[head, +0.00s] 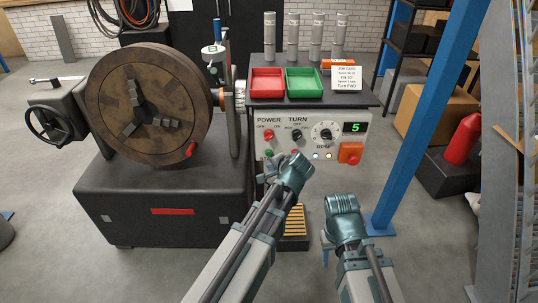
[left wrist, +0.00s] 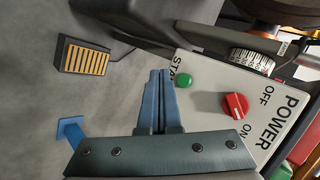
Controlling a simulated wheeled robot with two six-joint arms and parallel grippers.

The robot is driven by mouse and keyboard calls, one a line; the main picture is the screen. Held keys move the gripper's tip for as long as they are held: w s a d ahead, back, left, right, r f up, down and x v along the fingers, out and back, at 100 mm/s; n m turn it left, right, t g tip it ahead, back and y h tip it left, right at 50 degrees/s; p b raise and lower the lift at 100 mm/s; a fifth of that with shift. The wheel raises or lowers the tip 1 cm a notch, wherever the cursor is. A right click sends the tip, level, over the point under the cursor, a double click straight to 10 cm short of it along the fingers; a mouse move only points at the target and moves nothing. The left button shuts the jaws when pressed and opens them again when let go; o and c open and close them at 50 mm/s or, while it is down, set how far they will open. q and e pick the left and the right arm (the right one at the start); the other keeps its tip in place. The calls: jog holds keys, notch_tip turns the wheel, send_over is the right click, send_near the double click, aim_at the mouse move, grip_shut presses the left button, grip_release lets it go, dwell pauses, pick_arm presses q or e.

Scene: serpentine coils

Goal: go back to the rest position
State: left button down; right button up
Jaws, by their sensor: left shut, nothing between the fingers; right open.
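My left gripper (head: 268,168) is in front of the control panel (head: 338,150), close to its lower left part. In the left wrist view its blue fingers (left wrist: 160,95) are shut together with nothing between them. The green button (left wrist: 184,81) and the red power knob (left wrist: 235,105) lie just to the right of the fingertips in that view, with no visible contact. My right gripper (head: 327,243) hangs lower, in front of the panel and to the right. It is open and small in view, with nothing seen in it.
A lathe-like machine with a large round chuck (head: 150,100) stands left. Red (head: 266,83) and green (head: 305,82) trays sit above the panel. A yellow-striped pedal (head: 295,222) is on the floor. A blue post (head: 425,110) rises at right. Bare floor lies in front.

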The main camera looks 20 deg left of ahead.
pick_arm(q)
jog(key=shift+s+d, duration=0.2)
jog(key=shift+s, duration=0.45)
jog(key=s+d+r+n+g+h+p, duration=0.2)
jog(key=s+d+r+g+p, duration=0.2)
jog(key=s+p, duration=0.6)
jog(key=s+d+r+n+g+h+p, duration=0.2)
jog(key=s+d+r+p, duration=0.6)
jog(key=s, duration=0.4)
jog(key=r+g+h+p, duration=0.1)
jog(key=p, duration=0.1)
jog(key=shift+s+g+p, duration=0.2)
jog(key=shift+g+p, duration=0.1)
jog(key=shift+g, duration=0.1)
